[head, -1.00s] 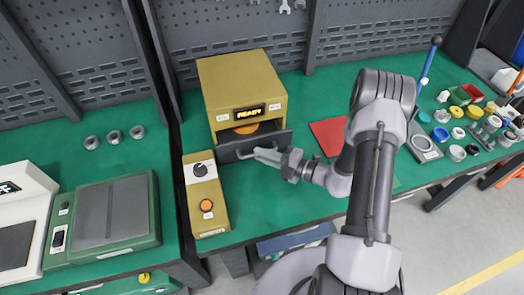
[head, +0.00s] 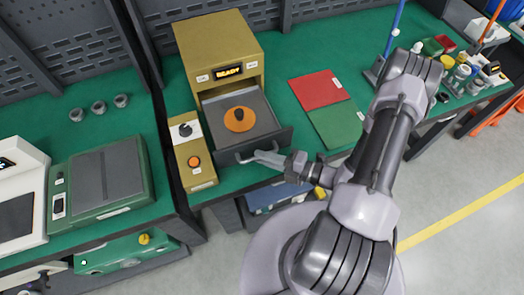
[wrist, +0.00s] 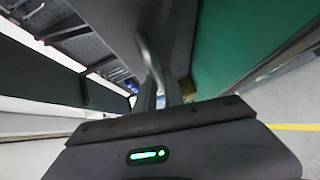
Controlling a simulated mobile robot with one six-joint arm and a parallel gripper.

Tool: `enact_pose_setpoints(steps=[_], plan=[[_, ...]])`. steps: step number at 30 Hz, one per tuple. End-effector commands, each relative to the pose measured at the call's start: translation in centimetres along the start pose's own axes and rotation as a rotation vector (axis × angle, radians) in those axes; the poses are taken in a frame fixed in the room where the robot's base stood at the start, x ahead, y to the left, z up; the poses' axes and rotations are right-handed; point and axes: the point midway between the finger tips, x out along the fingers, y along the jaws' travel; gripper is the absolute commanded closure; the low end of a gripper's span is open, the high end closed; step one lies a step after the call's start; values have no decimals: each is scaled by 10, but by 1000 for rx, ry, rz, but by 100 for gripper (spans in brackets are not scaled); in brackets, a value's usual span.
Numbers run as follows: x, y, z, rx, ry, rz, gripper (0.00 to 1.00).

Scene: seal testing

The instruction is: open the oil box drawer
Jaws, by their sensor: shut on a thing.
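The oil box (head: 217,45) is a mustard-yellow cabinet with a lit READY display, standing on the green bench. Its grey drawer (head: 262,112) is pulled well out at the front. An orange disc with a dark knob (head: 240,119) lies inside the drawer. My gripper (head: 256,157) is shut on the drawer's handle (head: 240,156) at the drawer's front face. In the wrist view the fingers (wrist: 160,92) close around the curved handle bar (wrist: 150,58), seen from close up.
A yellow control box (head: 194,155) with a knob and an orange button stands left of the drawer. Red (head: 316,89) and green (head: 335,124) mats lie to the right. Several small jars (head: 462,72) stand at the far right. Open floor lies in front of the bench.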

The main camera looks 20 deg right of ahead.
Motion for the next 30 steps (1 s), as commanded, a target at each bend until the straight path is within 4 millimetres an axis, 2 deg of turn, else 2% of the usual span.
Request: enact_pose_setpoints(steps=[12, 13, 16, 30], plan=[[-1, 0, -1, 0, -1, 1, 100], [-1, 0, -1, 0, -1, 1, 84], [-1, 0, -1, 0, 0, 0, 66], [-3, 0, 0, 0, -1, 0, 66]])
